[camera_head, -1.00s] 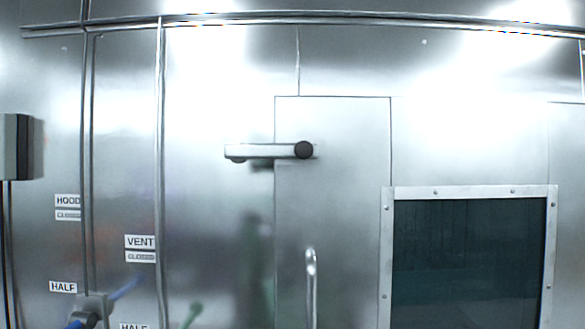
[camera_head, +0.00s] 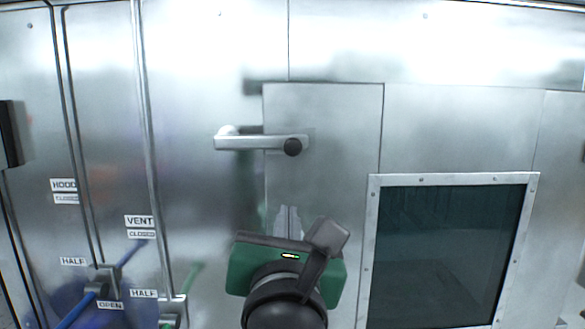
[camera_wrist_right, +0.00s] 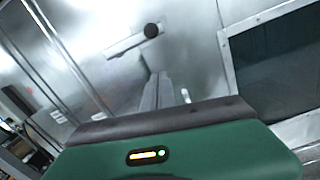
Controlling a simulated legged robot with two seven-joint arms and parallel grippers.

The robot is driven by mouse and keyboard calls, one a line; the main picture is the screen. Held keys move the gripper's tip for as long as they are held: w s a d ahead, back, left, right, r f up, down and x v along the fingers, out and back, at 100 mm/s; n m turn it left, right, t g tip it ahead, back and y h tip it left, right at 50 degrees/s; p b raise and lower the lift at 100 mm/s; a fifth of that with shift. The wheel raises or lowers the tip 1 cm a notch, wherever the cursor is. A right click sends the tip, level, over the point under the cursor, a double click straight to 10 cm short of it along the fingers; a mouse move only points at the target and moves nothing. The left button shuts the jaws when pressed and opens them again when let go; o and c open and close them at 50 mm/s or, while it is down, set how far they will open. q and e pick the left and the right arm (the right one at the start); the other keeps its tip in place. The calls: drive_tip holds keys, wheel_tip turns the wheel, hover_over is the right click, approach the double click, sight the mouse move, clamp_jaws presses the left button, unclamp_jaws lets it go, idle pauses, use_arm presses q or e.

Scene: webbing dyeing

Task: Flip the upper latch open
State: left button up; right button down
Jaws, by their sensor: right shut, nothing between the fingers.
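The upper latch (camera_head: 255,142) is a light metal bar lying level across the left edge of a steel door panel (camera_head: 340,130). It has a dark round knob at its right end. It also shows in the right wrist view (camera_wrist_right: 128,44), above the fingers. My right gripper (camera_head: 288,210), with a green and black body, is below the latch in front of the door. Its fingers (camera_wrist_right: 158,78) are together, empty and apart from the latch. My left gripper is not in view.
A framed dark window (camera_head: 450,255) is right of the door panel. Vertical pipes (camera_head: 145,130) and labels such as VENT (camera_head: 139,220) are at the left. A blue lever (camera_head: 100,288) and a green lever (camera_head: 185,290) stick out at lower left.

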drive_tip(key=w+r+p, duration=0.4)
drive_tip(key=w+p, duration=0.2)
drive_tip(key=w, duration=0.4)
drive_tip(key=shift+w+d, duration=0.2)
drive_tip(key=shift+w, duration=0.1)
drive_tip(key=shift+w+p, duration=0.3)
drive_tip(key=shift+p, duration=0.05)
